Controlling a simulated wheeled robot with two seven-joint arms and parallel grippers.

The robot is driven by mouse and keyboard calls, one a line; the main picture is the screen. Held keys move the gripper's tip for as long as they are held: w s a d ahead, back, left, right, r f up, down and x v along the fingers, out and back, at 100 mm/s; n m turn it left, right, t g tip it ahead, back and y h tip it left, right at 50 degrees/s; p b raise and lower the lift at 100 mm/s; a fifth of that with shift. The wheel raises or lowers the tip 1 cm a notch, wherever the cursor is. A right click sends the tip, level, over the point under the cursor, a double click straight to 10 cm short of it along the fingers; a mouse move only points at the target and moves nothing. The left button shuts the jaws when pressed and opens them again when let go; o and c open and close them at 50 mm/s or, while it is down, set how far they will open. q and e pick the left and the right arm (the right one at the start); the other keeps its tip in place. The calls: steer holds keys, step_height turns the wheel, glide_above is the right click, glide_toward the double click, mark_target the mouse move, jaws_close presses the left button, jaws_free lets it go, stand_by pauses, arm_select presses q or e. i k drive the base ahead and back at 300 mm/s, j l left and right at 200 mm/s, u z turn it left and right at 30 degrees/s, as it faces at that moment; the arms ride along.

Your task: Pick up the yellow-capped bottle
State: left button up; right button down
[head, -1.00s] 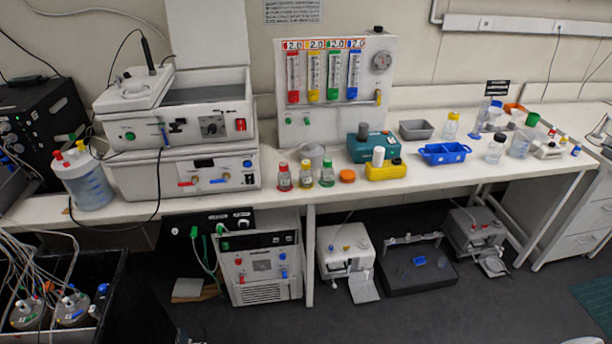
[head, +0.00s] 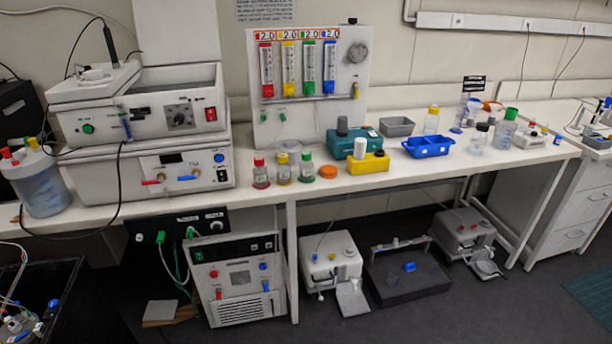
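A small bottle with a yellow cap (head: 283,168) stands upright on the white bench. It is between a red-capped bottle (head: 261,172) and a green-capped bottle (head: 306,167), near the bench's front edge. Another clear bottle with a yellow top (head: 432,121) stands farther right and back, behind a blue tray (head: 428,147). Neither of my grippers shows in the head view.
An orange disc (head: 327,172) lies right of the small bottles, beside a yellow block-shaped device (head: 367,162). A gas panel (head: 308,85) stands behind them. Shaker units (head: 146,160) fill the left bench. Equipment, including a white-fronted box (head: 238,282), stands on the floor beneath.

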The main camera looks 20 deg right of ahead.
mark_target(283, 167)
steer(key=i+z, duration=0.15)
steer(key=z, duration=0.35)
steer(key=i+z, duration=0.1)
steer(key=z, duration=0.35)
steer(key=i+j+z, duration=0.1)
steer(key=z, duration=0.4)
